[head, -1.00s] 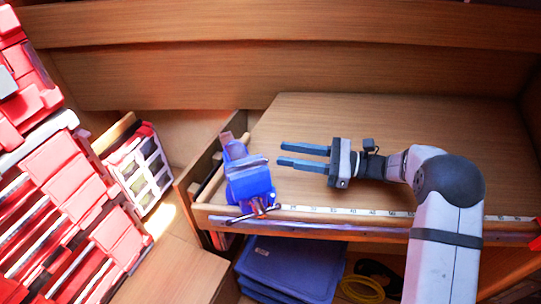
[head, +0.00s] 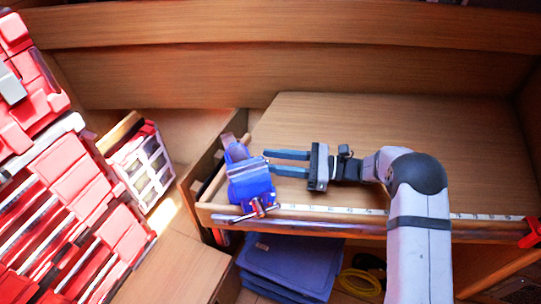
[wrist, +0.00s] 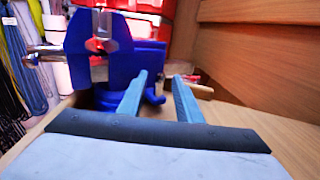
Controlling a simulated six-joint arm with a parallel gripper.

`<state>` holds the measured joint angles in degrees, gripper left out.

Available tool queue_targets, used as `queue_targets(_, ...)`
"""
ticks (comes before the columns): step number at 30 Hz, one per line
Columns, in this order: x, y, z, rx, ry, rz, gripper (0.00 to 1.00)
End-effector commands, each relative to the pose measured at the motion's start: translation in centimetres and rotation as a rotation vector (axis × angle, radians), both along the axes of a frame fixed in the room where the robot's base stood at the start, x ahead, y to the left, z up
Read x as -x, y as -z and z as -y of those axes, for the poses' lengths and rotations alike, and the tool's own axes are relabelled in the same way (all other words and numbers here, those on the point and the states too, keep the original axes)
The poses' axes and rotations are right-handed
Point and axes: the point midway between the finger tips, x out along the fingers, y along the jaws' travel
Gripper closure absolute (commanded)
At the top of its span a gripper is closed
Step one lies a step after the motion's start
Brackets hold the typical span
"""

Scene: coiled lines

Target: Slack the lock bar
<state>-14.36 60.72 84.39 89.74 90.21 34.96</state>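A blue bench vise (head: 248,182) is mounted at the left end of the wooden worktop, and its metal handle bar (head: 254,213) crosses its near end. In the wrist view the vise (wrist: 135,62) fills the upper middle, with a metal bar (wrist: 45,52) on its left. A small blue lug (wrist: 155,93) low on the vise shows between my fingers; I cannot tell whether it is the lock bar. My gripper (head: 267,162) is open and empty, its two blue-grey fingers pointing left with tips close to the vise's right side. Contact is unclear.
The worktop (head: 400,125) is clear behind my arm. A ruler-marked rail (head: 350,210) runs along its front edge. Red toolboxes (head: 60,170) stack at the left. Blue folded items (head: 290,262) and a coiled yellow line (head: 360,283) lie below. Coiled lines (wrist: 25,60) hang at left in the wrist view.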

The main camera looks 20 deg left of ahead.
Motion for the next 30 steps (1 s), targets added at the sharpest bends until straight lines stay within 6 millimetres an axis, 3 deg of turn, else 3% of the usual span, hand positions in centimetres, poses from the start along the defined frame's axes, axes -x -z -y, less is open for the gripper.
queue_targets(12,0.23,0.07,-0.9,0.0,0.001,0.0,0.68)
queue_targets(13,0.23,0.07,-0.9,0.0,0.001,0.0,0.71)
queue_targets(17,0.23,0.06,-0.89,0.0,0.001,0.0,1.0)
queue_targets(30,-0.16,0.65,-1.05,-0.008,-0.089,0.006,1.0)
